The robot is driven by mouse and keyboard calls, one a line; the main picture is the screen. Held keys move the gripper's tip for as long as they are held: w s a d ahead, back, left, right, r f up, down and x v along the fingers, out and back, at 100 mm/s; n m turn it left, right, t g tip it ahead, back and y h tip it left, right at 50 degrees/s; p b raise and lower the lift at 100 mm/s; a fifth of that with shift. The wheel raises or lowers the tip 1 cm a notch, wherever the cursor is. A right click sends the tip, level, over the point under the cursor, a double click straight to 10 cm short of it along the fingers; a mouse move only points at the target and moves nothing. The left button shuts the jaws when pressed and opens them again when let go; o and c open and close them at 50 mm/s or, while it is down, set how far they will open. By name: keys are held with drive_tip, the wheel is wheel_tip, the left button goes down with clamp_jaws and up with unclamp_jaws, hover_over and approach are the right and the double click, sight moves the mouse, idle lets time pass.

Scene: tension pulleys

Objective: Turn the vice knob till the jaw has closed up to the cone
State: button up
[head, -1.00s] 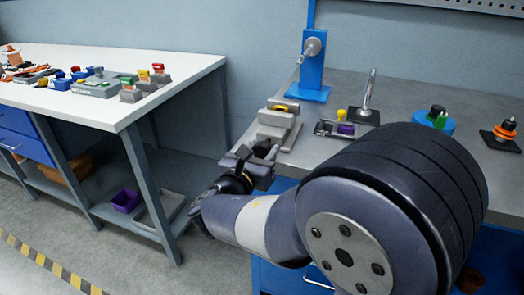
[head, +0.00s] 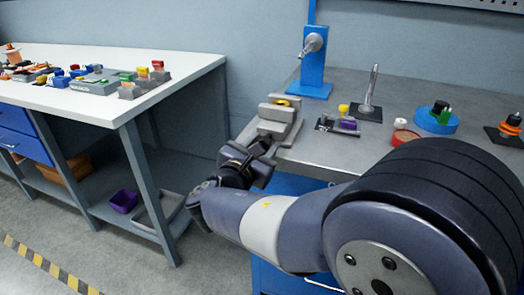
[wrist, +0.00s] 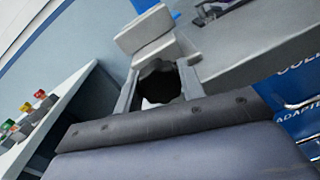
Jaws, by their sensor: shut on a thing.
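The grey vice (head: 280,117) stands at the left front corner of the grey bench. A yellow top, which I take to be the cone (head: 282,103), shows between its jaws; how much gap is left I cannot tell. My gripper (head: 254,156) is at the front of the vice, at the bench edge. In the wrist view the black lobed vice knob (wrist: 159,84) sits between my two grey fingers, which are shut on it. The vice (wrist: 150,32) shows behind the knob there. The cone is hidden in the wrist view.
On the grey bench (head: 390,78) stand a blue post with a crank (head: 313,62), a thin metal rod on a dark base (head: 370,90), a small fixture with yellow and purple parts (head: 342,121) and a blue round stand (head: 436,122). A white table (head: 185,72) is at left.

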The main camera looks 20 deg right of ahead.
drive_tip(key=shift+f+m+b, duration=0.15)
drive_tip(key=shift+m+b, duration=0.65)
drive_tip(key=shift+m, duration=0.2)
drive_tip(key=o, duration=1)
drive_tip(key=shift+c, duration=0.2)
drive_tip(key=p+v, duration=0.1)
drive_tip(key=v, duration=0.9)
drive_tip(key=shift+s+a+p, duration=0.2)
drive_tip(key=shift+s+p, duration=0.1)
drive_tip(key=shift+s, duration=0.05)
drive_tip(key=shift+b+x, duration=0.8)
drive_tip(key=shift+x, duration=4.6)
